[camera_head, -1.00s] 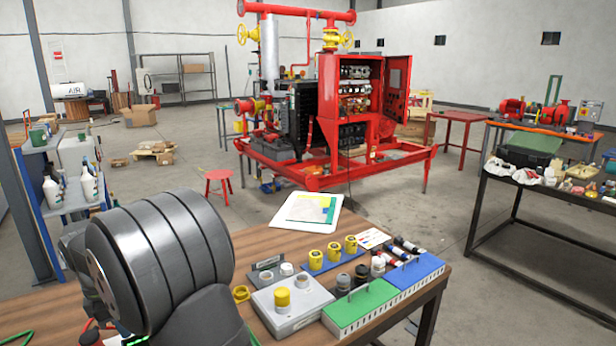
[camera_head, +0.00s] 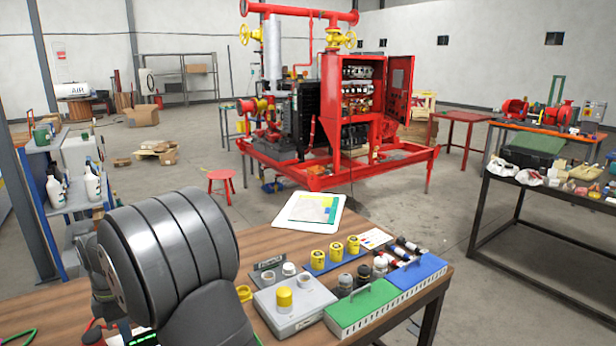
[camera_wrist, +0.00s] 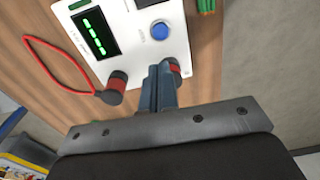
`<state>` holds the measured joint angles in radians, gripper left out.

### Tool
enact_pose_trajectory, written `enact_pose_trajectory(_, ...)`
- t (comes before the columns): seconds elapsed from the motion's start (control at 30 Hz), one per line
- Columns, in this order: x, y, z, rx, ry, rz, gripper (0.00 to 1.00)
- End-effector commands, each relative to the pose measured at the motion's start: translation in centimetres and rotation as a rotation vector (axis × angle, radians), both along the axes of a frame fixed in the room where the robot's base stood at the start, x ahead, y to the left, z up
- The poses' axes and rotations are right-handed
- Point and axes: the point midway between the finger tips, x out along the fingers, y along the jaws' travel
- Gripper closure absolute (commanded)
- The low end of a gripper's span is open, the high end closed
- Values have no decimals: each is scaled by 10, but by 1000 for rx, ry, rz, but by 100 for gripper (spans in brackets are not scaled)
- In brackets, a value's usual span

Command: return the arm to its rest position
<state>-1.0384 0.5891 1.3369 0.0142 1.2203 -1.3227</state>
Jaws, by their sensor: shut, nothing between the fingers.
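My gripper (camera_wrist: 161,85) shows in the wrist view with its dark blue-grey fingers together and nothing between them. It points at a white device (camera_wrist: 124,30) on the wooden table. The device has a lit green display (camera_wrist: 94,33), a blue button (camera_wrist: 160,31) and red-and-black cylindrical parts near its edge. The fingertips overlap the device's near edge in the picture; I cannot tell whether they touch it. In the head view my large grey arm links (camera_head: 170,250) fill the lower left, and the gripper itself is hidden.
The wooden table (camera_head: 250,240) holds a grey box with a yellow knob (camera_head: 292,302), a green block (camera_head: 362,308), a blue block (camera_head: 416,272) and yellow cups on a blue strip (camera_head: 318,266). A red cable (camera_wrist: 45,60) loops beside the device. The red pump skid (camera_head: 335,175) stands well behind.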

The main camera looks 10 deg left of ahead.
Motion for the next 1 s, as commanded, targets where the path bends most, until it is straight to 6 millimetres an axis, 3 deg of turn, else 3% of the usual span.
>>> enact_pose_trajectory(0.17, 3, -2, 36, 4, -3, -10, 100)
enact_pose_trajectory(0.4, 42, -31, 45, 51, -21, -189, 100)
enact_pose_trajectory(0.6, 62, -48, 50, 79, -31, -291, 100)
enact_pose_trajectory(1.0, 70, -56, 53, 91, -35, -336, 100)
